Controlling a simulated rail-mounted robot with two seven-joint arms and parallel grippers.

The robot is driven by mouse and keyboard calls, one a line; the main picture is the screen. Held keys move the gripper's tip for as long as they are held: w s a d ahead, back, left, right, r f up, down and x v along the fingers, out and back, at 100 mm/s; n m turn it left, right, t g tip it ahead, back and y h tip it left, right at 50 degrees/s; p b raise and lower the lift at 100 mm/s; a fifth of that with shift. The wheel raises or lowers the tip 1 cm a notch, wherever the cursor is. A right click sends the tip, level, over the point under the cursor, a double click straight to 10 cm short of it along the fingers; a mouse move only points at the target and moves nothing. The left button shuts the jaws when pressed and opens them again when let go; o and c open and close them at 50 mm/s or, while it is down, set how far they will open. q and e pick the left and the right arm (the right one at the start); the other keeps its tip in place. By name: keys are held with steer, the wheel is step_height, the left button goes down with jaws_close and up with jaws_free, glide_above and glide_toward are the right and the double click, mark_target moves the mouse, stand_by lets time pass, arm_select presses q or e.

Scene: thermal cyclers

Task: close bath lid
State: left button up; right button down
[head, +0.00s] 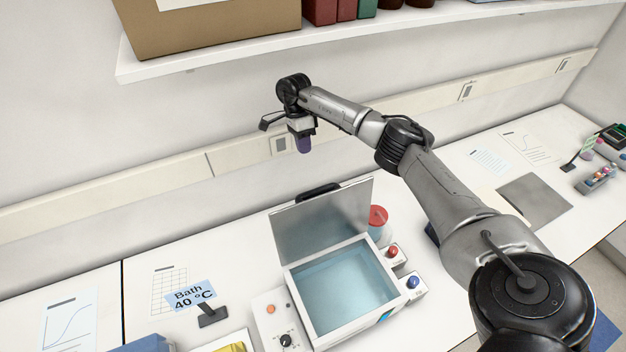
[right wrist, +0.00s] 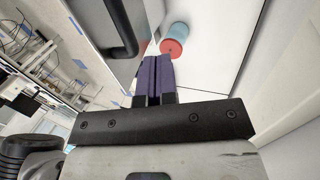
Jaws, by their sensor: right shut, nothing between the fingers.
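The water bath (head: 342,290) stands on the bench, its basin showing blue water. Its grey lid (head: 322,222) is hinged up at the back and stands open, with a black handle (head: 318,190) on its top edge. My right gripper (head: 304,146) is above and behind the lid, close to the wall, pointing down, shut and empty. In the right wrist view its purple fingers (right wrist: 153,78) are together, and the black handle (right wrist: 122,30) is to their left, apart from them. My left gripper is not in view.
A "Bath 40 °C" sign (head: 192,296) stands to the left. A shelf with a cardboard box (head: 210,22) hangs above.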

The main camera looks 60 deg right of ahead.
steer(key=s+a+f+p, duration=0.4)
steer(key=s+f+p, duration=0.1)
steer(key=f, duration=0.3)
steer(key=shift+s, duration=0.25)
steer(key=shift+a, duration=0.2)
